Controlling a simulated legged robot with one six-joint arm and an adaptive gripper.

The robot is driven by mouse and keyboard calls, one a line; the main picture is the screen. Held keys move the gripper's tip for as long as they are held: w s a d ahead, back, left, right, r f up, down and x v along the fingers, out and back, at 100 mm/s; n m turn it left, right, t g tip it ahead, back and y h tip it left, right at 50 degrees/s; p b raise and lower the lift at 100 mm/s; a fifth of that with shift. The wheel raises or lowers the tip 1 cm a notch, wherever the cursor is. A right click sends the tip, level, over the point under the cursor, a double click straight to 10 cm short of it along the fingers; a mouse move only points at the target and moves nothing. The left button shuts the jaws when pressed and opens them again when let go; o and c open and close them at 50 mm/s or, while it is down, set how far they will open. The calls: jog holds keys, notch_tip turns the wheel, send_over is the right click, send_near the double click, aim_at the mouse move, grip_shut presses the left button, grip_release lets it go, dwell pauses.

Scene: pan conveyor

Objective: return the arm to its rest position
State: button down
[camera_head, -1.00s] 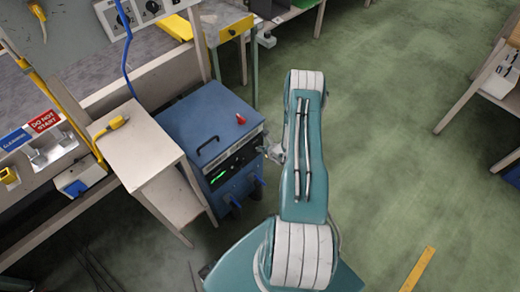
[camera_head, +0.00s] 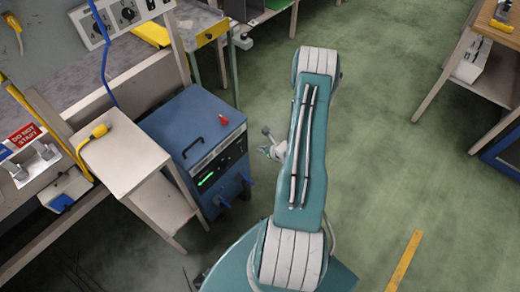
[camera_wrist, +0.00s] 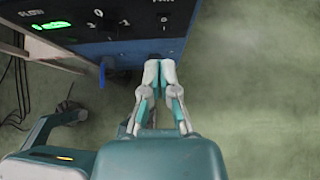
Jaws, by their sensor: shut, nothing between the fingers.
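My teal and white arm stands in the middle of the head view, raised above the green floor. My gripper (camera_wrist: 160,70) shows in the wrist view with its two grey fingers together and nothing between them. In that view the fingertips overlap the lower edge of the blue machine's front panel (camera_wrist: 120,25); I cannot tell whether they touch it. In the head view only a small part of my gripper (camera_head: 266,143) shows, left of the arm link; most of it is hidden behind the arm.
The blue machine (camera_head: 185,115) with a black handle stands left of my arm. A small wooden stand (camera_head: 122,155) with a yellow connector (camera_head: 92,137) is beside it. A workbench (camera_head: 462,75) stands at the right. The green floor (camera_head: 390,150) between is clear apart from a yellow strip (camera_head: 404,260).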

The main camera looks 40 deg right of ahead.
jog(key=w+a+r+n+y, duration=0.2)
jog(key=w+a+r+n, duration=0.15)
jog(key=r, duration=0.35)
jog(key=w+a+r+n+y, duration=0.2)
jog(key=w+a+r+n, duration=0.15)
jog(key=r, duration=0.35)
jog(key=a+r+n+g+y, duration=0.3)
jog(key=a+r+n+g, duration=0.1)
jog(key=a+r+n, duration=0.75)
jog(key=s+a+r+n+g+h, duration=0.3)
jog(key=s+a+r+n, duration=0.6)
jog(key=r, duration=0.4)
jog(key=s+a+r+n+t+h, duration=0.1)
jog(key=s+r+n+h, duration=0.4)
jog(key=s, duration=0.6)
notch_tip(320, 180, up, 3)
jog(key=shift+a+n+t, duration=0.25)
jog(key=shift+n+t, duration=0.35)
jog(key=shift+n, duration=0.65)
